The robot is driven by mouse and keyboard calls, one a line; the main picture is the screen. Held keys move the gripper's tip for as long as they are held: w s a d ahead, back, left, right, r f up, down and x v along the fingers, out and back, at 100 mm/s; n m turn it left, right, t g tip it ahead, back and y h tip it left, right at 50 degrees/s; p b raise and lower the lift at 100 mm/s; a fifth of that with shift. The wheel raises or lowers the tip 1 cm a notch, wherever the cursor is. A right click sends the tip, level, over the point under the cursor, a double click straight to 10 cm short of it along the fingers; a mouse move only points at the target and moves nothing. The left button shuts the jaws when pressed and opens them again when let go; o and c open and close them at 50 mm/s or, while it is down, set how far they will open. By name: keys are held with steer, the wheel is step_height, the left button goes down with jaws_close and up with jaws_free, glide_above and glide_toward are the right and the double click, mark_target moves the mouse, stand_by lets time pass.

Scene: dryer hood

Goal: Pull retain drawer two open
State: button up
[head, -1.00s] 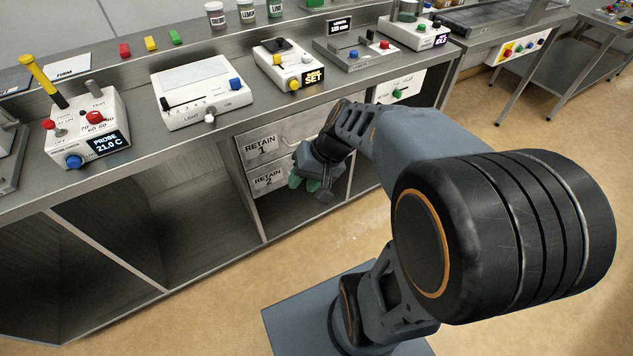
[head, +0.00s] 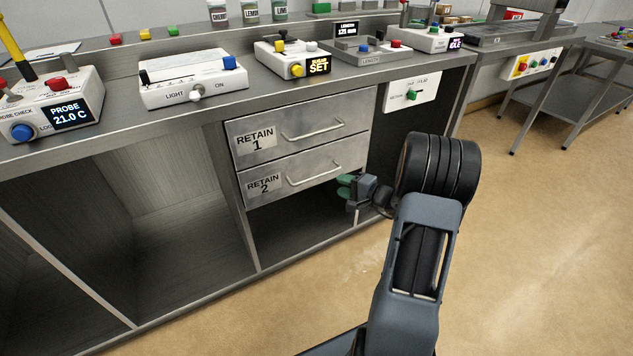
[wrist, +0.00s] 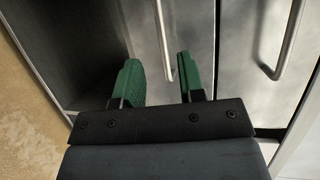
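The Retain 2 drawer (head: 300,180) is the lower of two grey metal drawers and looks shut. Its bar handle (head: 314,174) is bare in the head view. My gripper (head: 345,187) is near the drawer's lower right corner, just right of and below the handle's right end. In the wrist view my gripper (wrist: 157,72) has its two green fingers apart with nothing held. The Retain 2 handle also shows in the wrist view (wrist: 162,35), its near end in the gap between the fingers, closer to the right finger. I cannot tell its depth from the fingertips.
The Retain 1 drawer (head: 300,133) sits directly above, with its own handle (head: 313,130); it is shut. An open compartment lies below Retain 2. The counter (head: 130,120) overhangs above with several control boxes. The floor (head: 500,250) to the right is clear.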

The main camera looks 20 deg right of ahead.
mark_target(317, 176)
steer(key=b+x, duration=0.2)
steer(key=x, duration=0.8)
steer(key=shift+w+a+f, duration=0.1)
steer(key=shift+w+a, duration=0.05)
steer(key=shift+w, duration=0.05)
jaws_close()
